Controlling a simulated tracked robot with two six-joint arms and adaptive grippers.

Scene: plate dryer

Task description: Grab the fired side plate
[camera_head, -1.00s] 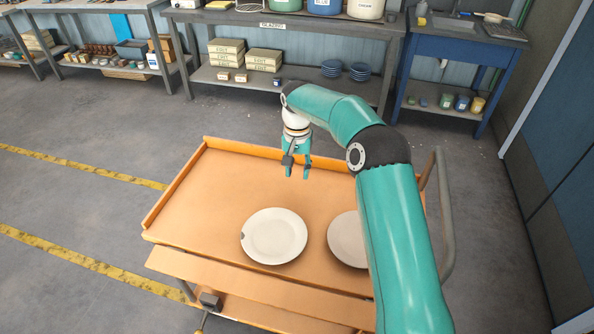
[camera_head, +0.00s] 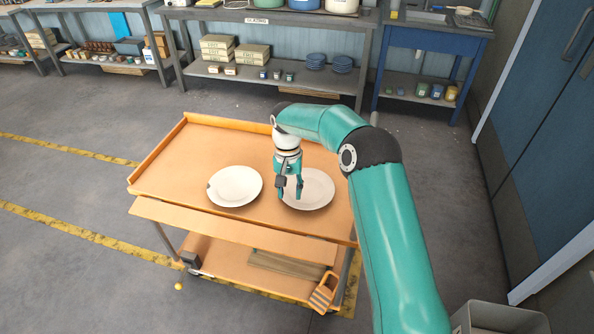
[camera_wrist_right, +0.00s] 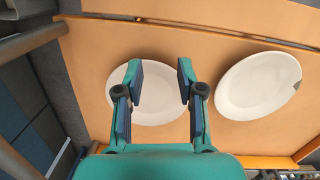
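Two pale round plates lie on the orange cart top (camera_head: 190,143). The left plate (camera_head: 236,186) has a dark mark or chip on its left rim; in the wrist view it is the plate on the right (camera_wrist_right: 258,86), with the mark at its edge. The right plate (camera_head: 318,188) looks plain where it shows; it also appears in the wrist view (camera_wrist_right: 152,72). My right gripper (camera_head: 290,193) points down in front of the right plate's left part, its fingers apart with nothing held. In the wrist view the open fingers (camera_wrist_right: 160,85) overlap this plate. My left gripper is out of view.
The cart has a raised orange rim (camera_head: 155,148) and a lower shelf (camera_head: 225,258). A grey shelf unit (camera_head: 270,87) with boxes and blue bowls and a blue bench (camera_head: 425,45) stand behind. A grey bin (camera_head: 500,318) is at the lower right.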

